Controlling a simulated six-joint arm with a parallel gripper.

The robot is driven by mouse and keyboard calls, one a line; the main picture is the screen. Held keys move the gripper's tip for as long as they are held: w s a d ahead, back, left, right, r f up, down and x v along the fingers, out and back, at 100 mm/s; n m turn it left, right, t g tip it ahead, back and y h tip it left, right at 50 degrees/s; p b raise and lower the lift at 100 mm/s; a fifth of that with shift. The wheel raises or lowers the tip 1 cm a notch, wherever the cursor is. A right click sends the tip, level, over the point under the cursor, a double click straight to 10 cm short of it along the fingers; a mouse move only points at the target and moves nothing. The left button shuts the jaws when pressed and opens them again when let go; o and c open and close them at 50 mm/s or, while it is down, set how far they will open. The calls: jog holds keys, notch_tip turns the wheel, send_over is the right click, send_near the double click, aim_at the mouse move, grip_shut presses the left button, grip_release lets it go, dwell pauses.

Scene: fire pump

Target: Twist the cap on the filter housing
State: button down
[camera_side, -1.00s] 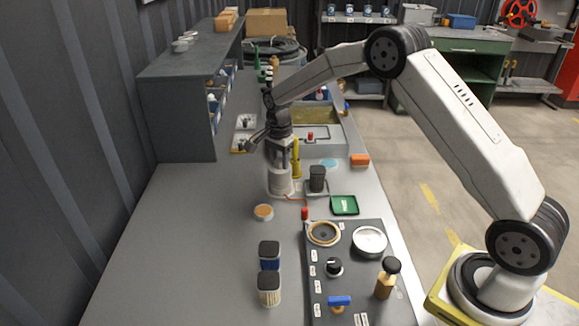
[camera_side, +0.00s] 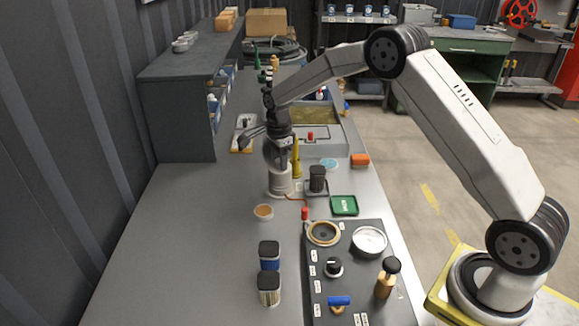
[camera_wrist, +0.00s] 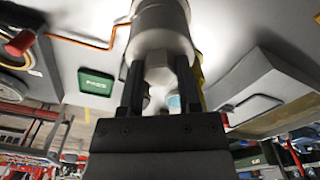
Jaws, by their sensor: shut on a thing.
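The filter housing (camera_side: 280,184) is a pale upright cylinder on the bench in the side view. Its metal cap with a hexagonal top (camera_wrist: 166,70) shows in the wrist view, between the two dark fingers. My gripper (camera_wrist: 160,78) points down over the housing and is shut on the cap's hexagonal top, one finger on each side. In the side view my gripper (camera_side: 280,158) hides most of the cap.
A dark block on a small base (camera_side: 317,178) stands close right of the housing, with a yellow cylinder (camera_side: 296,160) just behind. The bench's left front is clear.

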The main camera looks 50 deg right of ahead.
jog(key=shift+r+m, duration=0.1)
jog(key=shift+m, duration=1.6)
grip_release()
jog(key=shift+r, duration=3.45)
